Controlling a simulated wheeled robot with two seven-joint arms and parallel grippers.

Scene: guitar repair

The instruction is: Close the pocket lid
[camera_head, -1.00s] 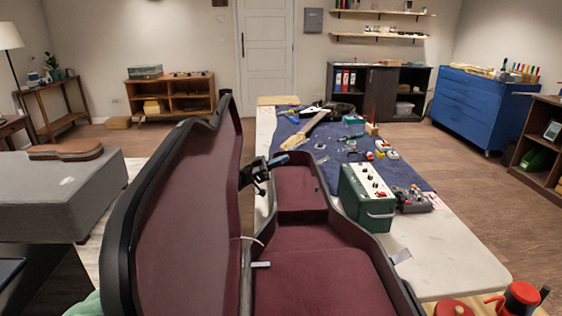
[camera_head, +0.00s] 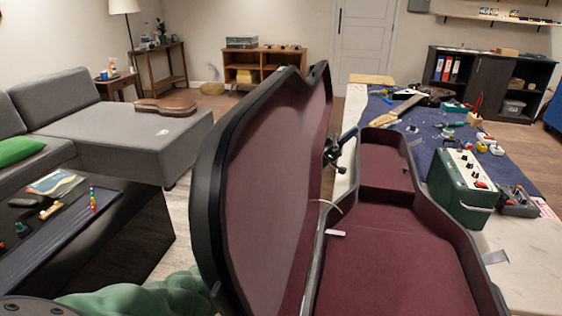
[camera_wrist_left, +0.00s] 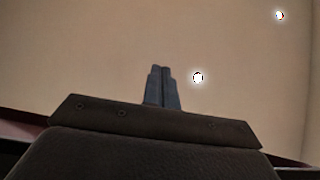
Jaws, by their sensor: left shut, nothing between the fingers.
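The open guitar case has its tall lid (camera_head: 270,150) standing up on the left and its burgundy-lined body (camera_head: 395,270) on the right. At the narrow far end of the body is the pocket (camera_head: 388,165). A flat burgundy surface shows there; I cannot tell how its lid sits. My left gripper (camera_head: 349,134) is just left of the pocket, beside the edge of the raised case lid, which partly hides its arm. Its fingers (camera_wrist_left: 162,87) are shut and empty in the left wrist view, against a plain beige surface. My right gripper is not in view.
The white table (camera_head: 530,265) carries a blue mat (camera_head: 437,145) with tools and a green amplifier box (camera_head: 462,187) close to the case's right side. A grey sofa (camera_head: 150,140) and a dark low table (camera_head: 110,235) stand left. A green knobbly object (camera_head: 140,295) is at the bottom left.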

